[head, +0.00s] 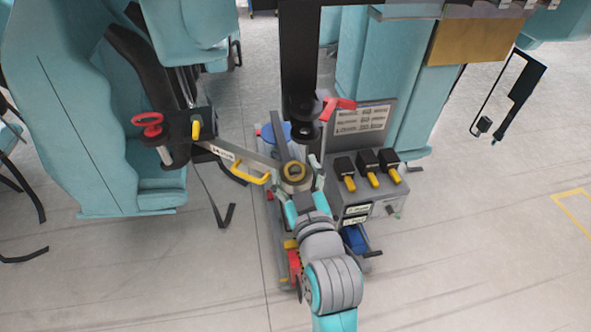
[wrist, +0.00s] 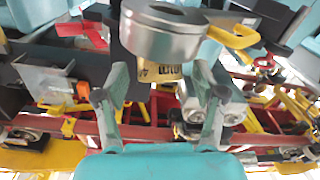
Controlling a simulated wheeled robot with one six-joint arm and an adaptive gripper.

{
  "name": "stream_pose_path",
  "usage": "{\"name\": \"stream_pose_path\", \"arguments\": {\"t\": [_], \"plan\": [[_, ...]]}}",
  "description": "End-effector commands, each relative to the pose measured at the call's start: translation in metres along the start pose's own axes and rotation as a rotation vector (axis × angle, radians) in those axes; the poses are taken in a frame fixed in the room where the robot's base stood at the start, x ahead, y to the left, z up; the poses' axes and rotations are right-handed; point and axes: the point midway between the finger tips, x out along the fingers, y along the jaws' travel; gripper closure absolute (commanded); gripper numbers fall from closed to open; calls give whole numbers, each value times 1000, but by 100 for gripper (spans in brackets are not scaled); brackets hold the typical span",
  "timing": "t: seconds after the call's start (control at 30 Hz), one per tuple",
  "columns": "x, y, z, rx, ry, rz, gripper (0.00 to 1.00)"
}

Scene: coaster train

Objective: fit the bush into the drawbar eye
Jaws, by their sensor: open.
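The drawbar (head: 244,156) is a grey bar reaching right from the left car, and its round eye (head: 284,180) lies just beyond my gripper (head: 308,199). The brass-coloured bush (head: 295,169) shows as a ring with a dark centre at the eye. In the wrist view the grey eye (wrist: 158,36) fills the top middle, and the lettered lower part of the bush (wrist: 157,72) sticks out beneath it. My gripper (wrist: 160,95) is open, one finger on each side below the eye; contact with the bush cannot be told. How deep the bush sits is hidden.
A yellow handle (head: 252,175) is on the drawbar. A grey box with several black-and-yellow levers (head: 370,178) stands close right of my gripper. A red handle (head: 338,106) and a dark post (head: 299,55) rise behind. Teal cars flank both sides; open floor (head: 480,240) lies right.

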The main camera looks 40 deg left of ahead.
Motion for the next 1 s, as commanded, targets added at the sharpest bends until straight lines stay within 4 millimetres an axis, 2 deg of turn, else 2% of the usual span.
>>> {"name": "stream_pose_path", "arguments": {"t": [0.1,0.37,0.6,0.73,1.0], "plan": [[0,0,0,0,0,0,33],[0,0,0,0,0,0,98],[0,0,0,0,0,0,100],[0,2,-8,-1,2,0,100],[-1,14,-55,-2,7,2,100]]}}
